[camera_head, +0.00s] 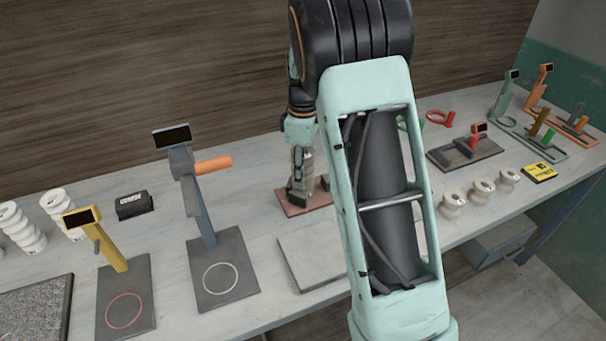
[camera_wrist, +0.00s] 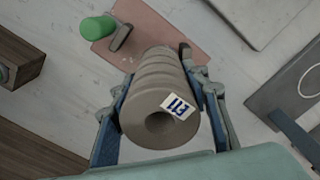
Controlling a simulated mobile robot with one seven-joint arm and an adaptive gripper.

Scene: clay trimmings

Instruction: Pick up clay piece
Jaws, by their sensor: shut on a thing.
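The clay piece (camera_wrist: 158,95) is a ribbed, grey-brown cylinder with a hole in its near end and a small white-and-blue label. My gripper (camera_wrist: 154,46) has its fingers on both sides of it and is shut on it. In the head view my gripper (camera_head: 299,190) is over the reddish plate (camera_head: 288,206), and my arm hides part of the scene there. The far end of the piece is over that plate in the wrist view (camera_wrist: 160,18); I cannot tell whether it touches anything below.
A green cylinder (camera_wrist: 97,28) is close to the left finger in the wrist view. A grey stand with an orange handle (camera_head: 212,165) and a yellow stand (camera_head: 115,255) are to the left. White ribbed pieces (camera_head: 452,205) stand at right. A bare grey slab (camera_head: 310,255) lies in front.

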